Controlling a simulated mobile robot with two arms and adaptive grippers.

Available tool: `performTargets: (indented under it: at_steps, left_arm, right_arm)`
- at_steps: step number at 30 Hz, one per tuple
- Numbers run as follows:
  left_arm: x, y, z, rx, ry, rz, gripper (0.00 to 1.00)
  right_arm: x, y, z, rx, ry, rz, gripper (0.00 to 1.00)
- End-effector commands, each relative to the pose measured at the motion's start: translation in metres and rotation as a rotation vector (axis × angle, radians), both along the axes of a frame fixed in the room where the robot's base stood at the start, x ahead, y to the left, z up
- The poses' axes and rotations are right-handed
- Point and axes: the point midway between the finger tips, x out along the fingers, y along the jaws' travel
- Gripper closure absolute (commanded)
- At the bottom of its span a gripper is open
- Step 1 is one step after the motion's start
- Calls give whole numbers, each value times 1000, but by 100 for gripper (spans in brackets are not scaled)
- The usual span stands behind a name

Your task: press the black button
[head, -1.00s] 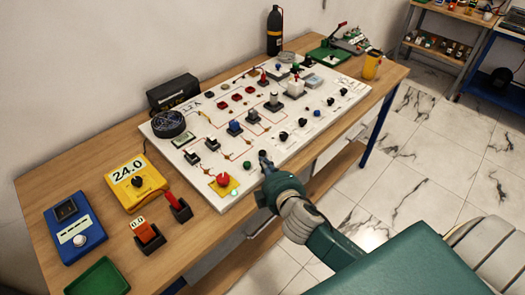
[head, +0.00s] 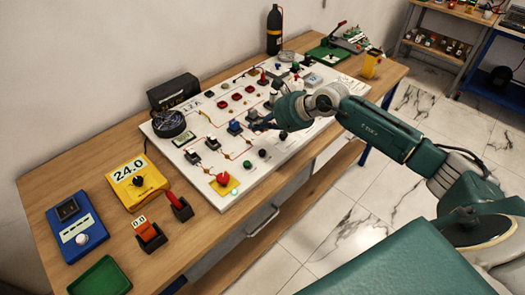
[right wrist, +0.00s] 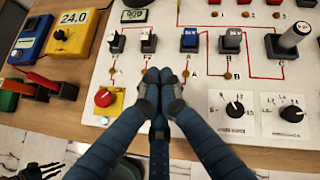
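The black button (head: 262,153) sits on the front edge area of the white panel (head: 215,190), beside a green button (head: 247,164). My right gripper (head: 256,125) is above the panel, behind the black button as the head view shows it, and apart from it. In the right wrist view its two dark fingers (right wrist: 158,76) are together with nothing between them. There they point at the row of switches and hide the black and green buttons. My left gripper is not in the head view; a dark jointed shape at the wrist view's lower left corner may be it.
A red mushroom button (head: 223,180) is nearer on the panel. Black rotary knobs (right wrist: 234,109) and lever switches (right wrist: 189,40) stand close around the gripper. A yellow meter (head: 137,182) and a blue box (head: 76,227) are left of the panel. Floor is open at the right.

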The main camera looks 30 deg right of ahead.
Motion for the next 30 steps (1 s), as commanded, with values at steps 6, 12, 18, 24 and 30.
performTargets:
  at_steps: [6,12,18,24,30]
  left_arm:
    - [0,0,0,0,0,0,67]
    - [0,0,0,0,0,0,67]
    - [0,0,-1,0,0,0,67]
    - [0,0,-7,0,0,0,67]
    - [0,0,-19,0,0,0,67]
  right_arm:
    - [0,-26,-3,-95,17,-2,100]
    - [-1,-26,-3,-97,18,-2,100]
    - [-1,-25,-5,-95,18,-2,100]
    - [-1,-25,-17,-93,19,-2,100]
    - [-1,-24,-42,-93,20,-2,100]
